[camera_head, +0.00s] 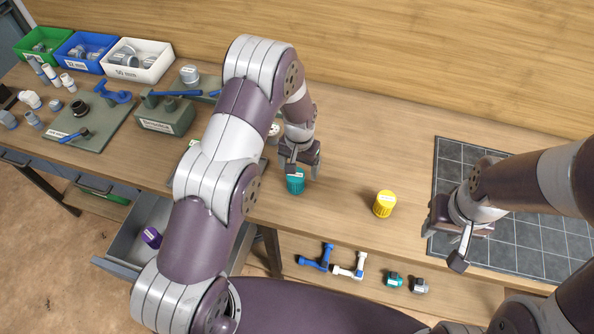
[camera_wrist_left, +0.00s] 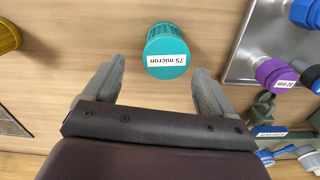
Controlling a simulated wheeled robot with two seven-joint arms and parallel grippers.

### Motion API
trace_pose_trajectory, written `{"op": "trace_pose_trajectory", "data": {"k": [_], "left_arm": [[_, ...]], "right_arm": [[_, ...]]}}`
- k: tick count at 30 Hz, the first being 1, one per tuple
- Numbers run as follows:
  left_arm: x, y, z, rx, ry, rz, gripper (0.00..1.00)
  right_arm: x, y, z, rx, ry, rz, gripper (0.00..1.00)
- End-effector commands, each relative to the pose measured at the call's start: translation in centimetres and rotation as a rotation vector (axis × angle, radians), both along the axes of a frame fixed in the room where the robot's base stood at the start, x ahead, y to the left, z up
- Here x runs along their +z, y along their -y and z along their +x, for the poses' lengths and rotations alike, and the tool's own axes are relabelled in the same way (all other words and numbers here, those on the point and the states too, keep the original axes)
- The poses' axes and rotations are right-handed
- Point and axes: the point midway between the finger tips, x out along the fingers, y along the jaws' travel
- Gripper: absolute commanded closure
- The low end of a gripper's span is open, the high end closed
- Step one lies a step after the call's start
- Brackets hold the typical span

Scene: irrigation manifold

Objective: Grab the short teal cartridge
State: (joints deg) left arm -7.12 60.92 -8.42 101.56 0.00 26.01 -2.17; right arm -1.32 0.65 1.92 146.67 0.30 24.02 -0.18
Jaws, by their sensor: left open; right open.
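The short teal cartridge (camera_head: 295,182) stands on the wooden bench near its front edge, just below my left gripper (camera_head: 302,172) in the head view. In the left wrist view the teal cartridge (camera_wrist_left: 167,52) shows a white "75 micron" label and lies just beyond the fingertips, between their lines. My left gripper (camera_wrist_left: 163,80) is open, with nothing between its fingers. My right gripper (camera_head: 445,250) is open and empty over the front edge of the grey tiled mat at the right.
A yellow cartridge (camera_head: 384,204) stands to the right of the teal one. The grey tiled mat (camera_head: 530,232) is at the right. Green (camera_head: 40,44), blue (camera_head: 85,50) and white (camera_head: 138,60) bins stand at the far left. A drawer (camera_head: 125,245) is open below, holding a purple piece (camera_head: 151,237).

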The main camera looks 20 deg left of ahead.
Motion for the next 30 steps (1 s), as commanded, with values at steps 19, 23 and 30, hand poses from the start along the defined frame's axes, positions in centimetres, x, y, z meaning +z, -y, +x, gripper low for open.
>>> {"op": "trace_pose_trajectory", "data": {"k": [19, 23, 30], "left_arm": [[-6.4, -0.5, -0.6, 0.001, 0.002, 0.0, 0.15], [-6.4, -0.5, -0.6, 0.001, 0.002, 0.0, 0.51], [-6.4, -0.5, -0.6, 0.001, 0.002, 0.0, 0.78]], "right_arm": [[3.0, 0.0, 0.0, 0.0, 0.0, 0.0, 0.57], [3.0, 0.0, 0.0, 0.0, 0.0, 0.0, 0.57], [3.0, 0.0, 0.0, 0.0, 0.001, 0.0, 0.57]]}}
